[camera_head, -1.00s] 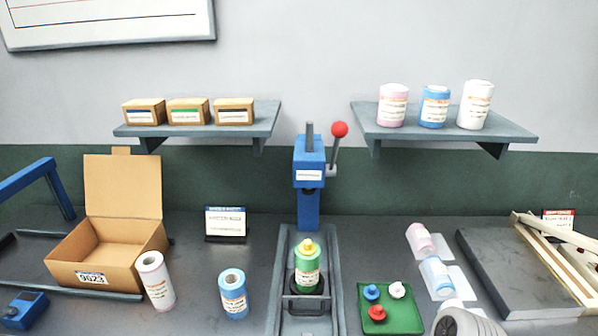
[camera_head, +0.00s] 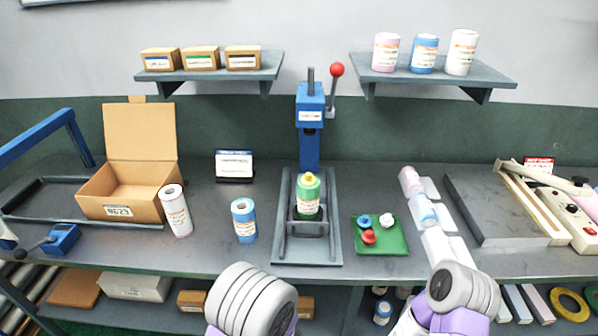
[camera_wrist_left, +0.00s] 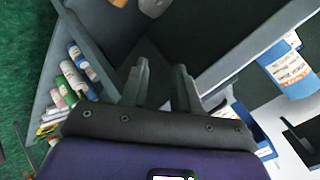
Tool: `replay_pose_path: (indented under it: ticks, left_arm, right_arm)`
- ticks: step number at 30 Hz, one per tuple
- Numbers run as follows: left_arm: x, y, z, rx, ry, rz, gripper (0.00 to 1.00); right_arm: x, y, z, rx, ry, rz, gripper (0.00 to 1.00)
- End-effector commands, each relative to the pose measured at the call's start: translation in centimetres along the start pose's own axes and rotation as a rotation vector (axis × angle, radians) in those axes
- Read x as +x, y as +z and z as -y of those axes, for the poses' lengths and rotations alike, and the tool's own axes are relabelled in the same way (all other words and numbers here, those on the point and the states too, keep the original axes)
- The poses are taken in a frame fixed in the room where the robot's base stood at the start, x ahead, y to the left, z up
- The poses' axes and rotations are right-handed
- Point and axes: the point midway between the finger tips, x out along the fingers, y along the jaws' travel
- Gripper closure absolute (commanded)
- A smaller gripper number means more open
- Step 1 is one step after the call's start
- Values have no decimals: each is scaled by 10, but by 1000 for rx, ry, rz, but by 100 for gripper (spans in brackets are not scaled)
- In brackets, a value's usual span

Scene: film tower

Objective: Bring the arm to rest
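My left arm (camera_head: 252,300) shows as a grey and purple link at the bottom middle of the head view, in front of the bench edge. My left gripper (camera_wrist_left: 160,88) shows only in the left wrist view. Its two grey fingers stand apart with nothing visible between them. My right arm (camera_head: 462,292) shows as grey and purple links at the bottom right of the head view. My right gripper is not visible in either view.
Goods lie on a lower shelf (camera_head: 150,315).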

Motion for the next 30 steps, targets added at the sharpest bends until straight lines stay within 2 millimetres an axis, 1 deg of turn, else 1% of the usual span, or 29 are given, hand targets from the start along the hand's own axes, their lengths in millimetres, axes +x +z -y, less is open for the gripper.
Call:
replay_pose_path:
  ticks: [1,3,6,8,12,15,18,21,25,30]
  left_arm:
    - [6,19,-10,-92,61,43,70]
    - [11,42,-27,-236,155,101,70]
    - [12,72,-53,-456,285,196,70]
    - [10,87,-68,-589,356,257,70]
    - [-2,116,-99,-894,501,411,70]
    - [-13,130,-116,-1081,581,514,70]
    - [-24,139,-128,-1225,638,601,70]
    - [-31,143,-135,-1317,672,658,70]
    - [-35,145,-138,-1367,690,692,70]
    - [-35,145,-139,-1370,691,695,70]
  right_arm:
    - [0,0,0,0,0,-1,100]
    - [0,0,0,0,0,-1,100]
    - [0,0,0,0,0,-1,100]
    - [0,0,0,0,0,-1,100]
    - [0,0,0,0,0,-1,100]
    - [0,0,0,0,0,-1,100]
    - [0,0,0,0,0,-1,100]
    - [0,0,0,0,0,-1,100]
    - [0,0,0,0,0,-1,100]
    - [0,0,0,0,0,-1,100]
